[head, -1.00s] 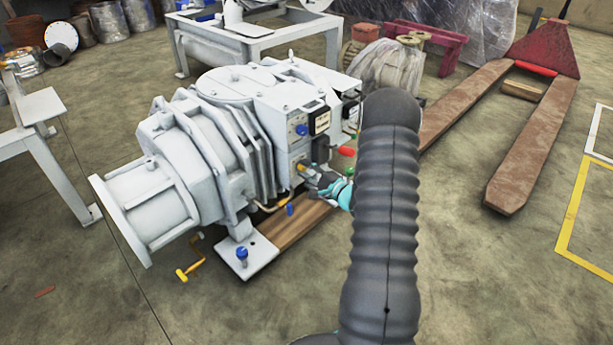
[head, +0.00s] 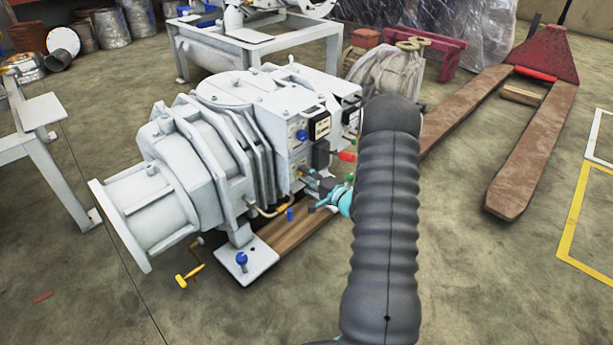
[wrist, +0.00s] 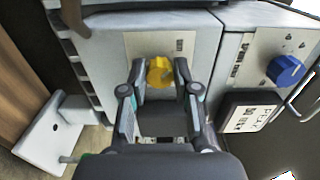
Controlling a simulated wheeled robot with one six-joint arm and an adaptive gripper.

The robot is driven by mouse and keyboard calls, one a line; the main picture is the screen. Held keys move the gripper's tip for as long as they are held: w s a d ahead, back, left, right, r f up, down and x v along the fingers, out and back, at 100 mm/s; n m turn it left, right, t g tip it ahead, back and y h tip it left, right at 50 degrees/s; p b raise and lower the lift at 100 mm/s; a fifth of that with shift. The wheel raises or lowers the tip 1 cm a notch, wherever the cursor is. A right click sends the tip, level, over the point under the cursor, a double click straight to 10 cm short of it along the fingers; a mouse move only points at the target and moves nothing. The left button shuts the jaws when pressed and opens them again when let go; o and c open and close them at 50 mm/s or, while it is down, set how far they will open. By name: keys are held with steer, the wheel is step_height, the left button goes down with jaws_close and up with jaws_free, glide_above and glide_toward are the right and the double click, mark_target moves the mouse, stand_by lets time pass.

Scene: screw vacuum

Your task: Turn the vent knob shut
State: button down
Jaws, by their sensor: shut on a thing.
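A yellow knob (wrist: 159,72) sits on the light grey front panel of the large pump (head: 205,140), with a small label beside it that I cannot read. I take it to be the vent knob. My gripper (wrist: 160,66) has a finger on each side of the knob and is shut on it. In the head view my gripper (head: 309,180) is at the pump's front face, and the knob is mostly hidden there. A blue knob (wrist: 285,70) is on the panel to the right in the wrist view; it also shows in the head view (head: 302,134).
A black gauge box (wrist: 247,112) stands out near the blue knob. A red handle (head: 347,156) is close to my gripper. A yellow crank (head: 190,268) is low at the front left. A pallet truck (head: 535,140) stands right; open floor lies in front.

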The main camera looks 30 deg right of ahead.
steer(key=c, duration=0.9)
jaws_free()
steer(key=shift+a, duration=0.1)
steer(key=shift+o, duration=0.2)
steer(key=v, duration=1.2)
